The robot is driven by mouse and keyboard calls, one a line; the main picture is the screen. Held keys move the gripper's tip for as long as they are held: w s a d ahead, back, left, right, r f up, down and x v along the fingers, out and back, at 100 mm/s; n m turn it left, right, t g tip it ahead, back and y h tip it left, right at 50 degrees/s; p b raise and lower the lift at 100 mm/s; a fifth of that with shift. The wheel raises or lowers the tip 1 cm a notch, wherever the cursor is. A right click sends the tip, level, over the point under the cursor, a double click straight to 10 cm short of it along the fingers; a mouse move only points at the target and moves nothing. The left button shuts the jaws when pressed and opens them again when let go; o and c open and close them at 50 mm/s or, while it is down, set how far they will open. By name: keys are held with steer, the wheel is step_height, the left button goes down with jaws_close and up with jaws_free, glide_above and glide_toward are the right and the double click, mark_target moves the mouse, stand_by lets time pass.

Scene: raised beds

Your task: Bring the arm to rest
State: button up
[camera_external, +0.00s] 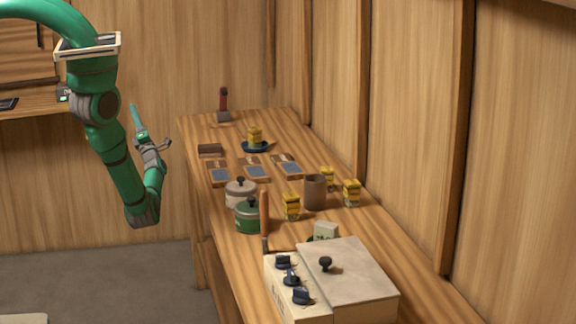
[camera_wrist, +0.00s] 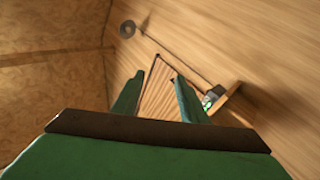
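My green arm comes in from the upper left in the external view, bends down, and turns up at its end. My gripper (camera_external: 153,143) is in the air left of the long wooden bench (camera_external: 225,274), apart from it. In the wrist view the two green fingers of my gripper (camera_wrist: 158,75) stand apart with nothing held between them. Beyond them the wrist view shows wooden panels and a small device with a green light (camera_wrist: 211,98).
Wooden walls stand behind. A shelf (camera_external: 30,102) is at left. Floor is clear below my gripper.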

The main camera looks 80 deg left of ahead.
steer(key=w+d+f+m+t+h, duration=0.1)
steer(key=w+d+f+m+t, duration=0.45)
steer(key=d+m+t, duration=0.3)
steer(key=w+d+f+m+t+h, duration=0.2)
steer(key=w+d+f+m+t, duration=0.4)
steer(key=m+t, duration=0.35)
steer(key=w+d+f+m+t+h, duration=0.1)
steer(key=d+f+m+t+h, duration=0.3)
steer(key=d, duration=0.6)
steer(key=w+d+f+m+t+h, duration=0.1)
steer(key=d+f+m+h, duration=0.4)
steer(key=d, duration=0.6)
steer(key=s+d+r+m+t+h, duration=0.2)
steer(key=d+m+h, duration=0.55)
steer(key=d, duration=1.15)
steer(key=s+d+r+m+h, duration=0.2)
steer(key=s+d+r+m, duration=0.1)
steer(key=d, duration=0.4)
steer(key=s+d+r+m+g+h, duration=0.1)
steer(key=s+d+r+m+h, duration=0.2)
steer(key=d+m, duration=0.3)
steer(key=shift+s+d+r+g, duration=0.3)
steer(key=shift+s+d, duration=0.05)
steer(key=shift+d, duration=0.55)
steer(key=shift+m, duration=0.25)
